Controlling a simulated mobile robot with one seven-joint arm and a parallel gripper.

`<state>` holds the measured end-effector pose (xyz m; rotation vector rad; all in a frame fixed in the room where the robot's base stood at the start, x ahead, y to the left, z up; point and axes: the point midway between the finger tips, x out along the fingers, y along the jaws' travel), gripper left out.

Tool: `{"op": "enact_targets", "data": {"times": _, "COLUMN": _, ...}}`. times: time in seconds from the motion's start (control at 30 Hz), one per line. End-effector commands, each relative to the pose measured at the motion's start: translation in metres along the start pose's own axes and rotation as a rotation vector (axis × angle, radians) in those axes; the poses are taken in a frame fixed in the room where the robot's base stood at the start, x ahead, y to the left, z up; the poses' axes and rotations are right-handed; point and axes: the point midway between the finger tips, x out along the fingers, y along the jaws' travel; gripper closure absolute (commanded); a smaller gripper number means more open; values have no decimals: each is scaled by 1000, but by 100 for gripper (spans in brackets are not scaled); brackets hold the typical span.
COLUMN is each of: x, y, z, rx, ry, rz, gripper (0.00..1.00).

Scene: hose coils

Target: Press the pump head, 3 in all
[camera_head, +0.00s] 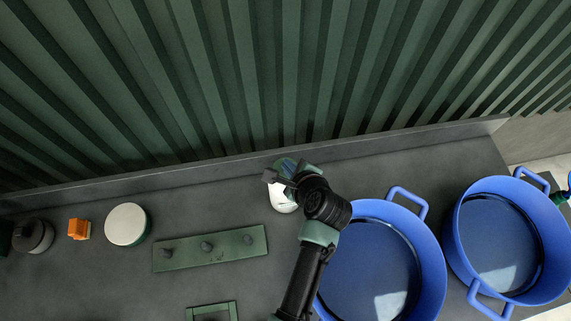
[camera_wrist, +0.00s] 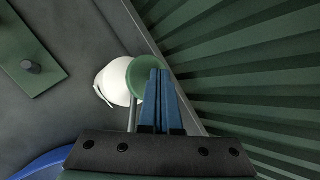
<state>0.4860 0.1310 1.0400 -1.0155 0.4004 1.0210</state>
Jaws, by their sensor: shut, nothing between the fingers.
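The pump bottle has a white body (camera_head: 284,201) and stands near the back edge of the counter. In the wrist view the white body (camera_wrist: 112,82) shows with the round green pump head (camera_wrist: 142,76) on its right. My gripper (camera_wrist: 160,74) is shut and empty, its two blue fingers side by side. They overlap the right part of the pump head in that view. In the head view my gripper (camera_head: 273,177) is over the bottle's top and partly hides it. I cannot tell whether the fingers touch the pump head.
Two blue tubs (camera_head: 436,270) (camera_head: 547,270) stand to the right. A green board with pegs (camera_head: 180,257) lies left of the bottle. Further left are a round white-topped thing (camera_head: 126,224), an orange block (camera_head: 78,229) and a dark round thing (camera_head: 34,237). A ribbed green wall (camera_head: 250,70) rises behind.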

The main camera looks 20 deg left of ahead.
Motion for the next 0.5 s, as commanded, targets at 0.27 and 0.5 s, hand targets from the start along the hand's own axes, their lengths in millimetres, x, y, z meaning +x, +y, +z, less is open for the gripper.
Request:
{"op": "enact_targets", "data": {"times": 0.27, "x": 3, "y": 2, "z": -2, "rx": 0, "ry": 1, "rz": 1, "gripper": 100}}
{"op": "enact_targets", "data": {"times": 0.5, "x": 5, "y": 4, "z": -4, "rx": 1, "ry": 1, "rz": 2, "gripper": 100}}
